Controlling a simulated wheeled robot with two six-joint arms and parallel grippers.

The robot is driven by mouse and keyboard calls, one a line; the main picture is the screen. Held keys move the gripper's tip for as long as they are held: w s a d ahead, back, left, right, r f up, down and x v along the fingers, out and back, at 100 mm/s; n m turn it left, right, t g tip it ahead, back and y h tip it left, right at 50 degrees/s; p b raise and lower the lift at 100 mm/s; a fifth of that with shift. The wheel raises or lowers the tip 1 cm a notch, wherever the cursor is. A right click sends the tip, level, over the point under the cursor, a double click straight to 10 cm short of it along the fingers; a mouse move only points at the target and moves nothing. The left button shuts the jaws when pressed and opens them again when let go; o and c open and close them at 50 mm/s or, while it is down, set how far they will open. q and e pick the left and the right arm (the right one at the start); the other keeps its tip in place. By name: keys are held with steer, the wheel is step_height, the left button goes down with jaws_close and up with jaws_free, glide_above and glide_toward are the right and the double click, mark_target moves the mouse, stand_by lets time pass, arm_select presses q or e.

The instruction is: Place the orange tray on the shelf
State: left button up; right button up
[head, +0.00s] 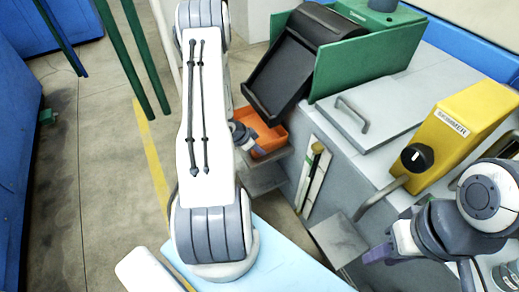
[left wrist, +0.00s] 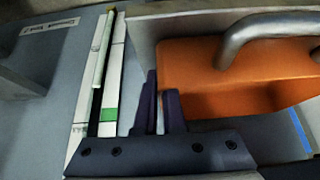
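The orange tray (head: 268,139) is under the lower end of the dark chute in the head view. It fills the right of the left wrist view (left wrist: 225,82). My left gripper (head: 243,134) is at the tray's left side. In the left wrist view its dark fingers (left wrist: 161,108) are close together at the tray's left edge, with a narrow gap that lines up with that edge. A grey metal shelf (head: 263,179) juts out below the tray, and another grey shelf (head: 338,241) is lower right. My right gripper (head: 379,254) is at the lower right; its opening is unclear.
The dark chute (head: 287,75) stands between green side panels (head: 368,62). A curved metal pipe (left wrist: 268,32) crosses above the tray in the left wrist view. A yellow box (head: 468,124) with a black knob is on the grey machine. Open floor (head: 105,190) is to the left.

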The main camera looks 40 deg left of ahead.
arm_select(q)
steer(key=o, duration=0.3)
